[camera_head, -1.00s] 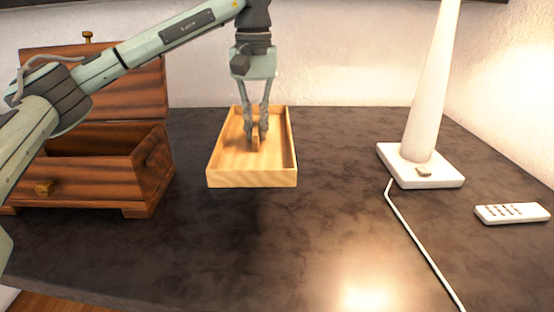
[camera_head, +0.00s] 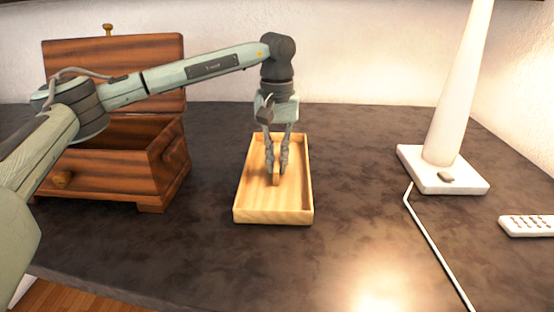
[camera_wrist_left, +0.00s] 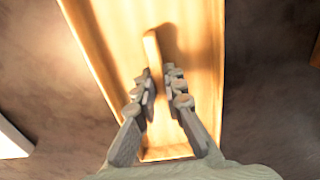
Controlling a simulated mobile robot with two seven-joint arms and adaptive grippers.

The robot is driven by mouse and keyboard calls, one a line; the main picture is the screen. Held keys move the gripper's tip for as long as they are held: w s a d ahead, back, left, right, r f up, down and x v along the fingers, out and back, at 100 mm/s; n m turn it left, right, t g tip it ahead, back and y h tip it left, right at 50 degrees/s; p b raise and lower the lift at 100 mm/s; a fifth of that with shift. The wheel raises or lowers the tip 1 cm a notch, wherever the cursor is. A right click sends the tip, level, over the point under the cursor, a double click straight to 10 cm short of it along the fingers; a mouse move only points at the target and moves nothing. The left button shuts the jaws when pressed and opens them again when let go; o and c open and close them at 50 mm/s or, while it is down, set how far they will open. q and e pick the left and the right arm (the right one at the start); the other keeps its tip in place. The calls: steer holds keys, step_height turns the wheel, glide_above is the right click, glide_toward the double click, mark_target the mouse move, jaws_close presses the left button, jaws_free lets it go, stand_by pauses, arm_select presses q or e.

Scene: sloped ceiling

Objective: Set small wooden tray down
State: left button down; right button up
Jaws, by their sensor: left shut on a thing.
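The small wooden tray (camera_head: 273,216) is a shallow light-wood box with low walls and a small upright handle (camera_head: 276,177) in its middle. It is level, at or just above the dark tabletop; I cannot tell whether it touches. My left gripper (camera_head: 277,170) points down into the tray and is shut on the handle. In the left wrist view, the fingers (camera_wrist_left: 162,98) flank the handle (camera_wrist_left: 152,55), and the tray floor (camera_wrist_left: 195,40) lies beyond them. My right gripper is not in view.
A dark wooden chest (camera_head: 115,181) with a raised lid stands left of the tray. A white remote (camera_head: 527,226) lies far right. The tabletop (camera_head: 345,190) between tray and lamp is clear.

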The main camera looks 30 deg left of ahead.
mark_target(277, 159)
arm_select(q)
steer(key=shift+f, duration=0.15)
steer(key=c, duration=1.6)
jaws_free()
step_height(277, 159, up, 12)
steer(key=shift+r, duration=0.2)
